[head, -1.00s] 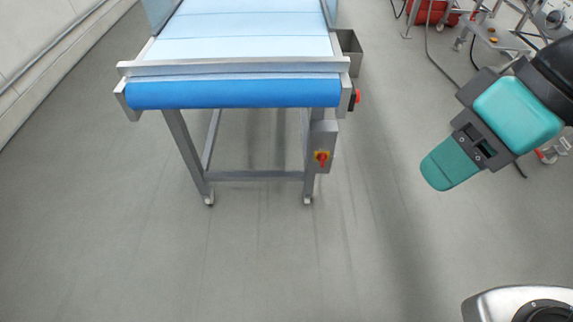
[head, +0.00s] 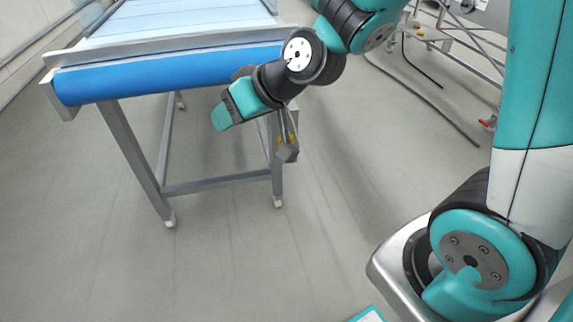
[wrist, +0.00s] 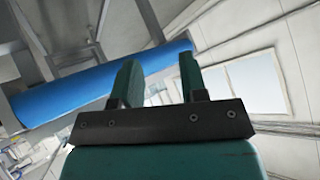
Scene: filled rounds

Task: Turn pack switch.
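The switch box (head: 289,152), a small grey box, is on the right front leg of the conveyor. In the head view my arm covers much of it, and only bits of its yellow plate show. The red knob cannot be made out now. My gripper (head: 226,117) is in front of the blue roller (head: 150,76), to the left of the box, pointing left and down. In the wrist view my gripper (wrist: 158,72) has its two green fingers apart with nothing between them. The switch cannot be made out in the wrist view.
The conveyor's frame (head: 222,184) and legs stand below and behind my gripper. Grey floor in front of the conveyor is clear. A metal trolley frame (head: 450,40) and a dark cable (head: 425,98) are at the upper right.

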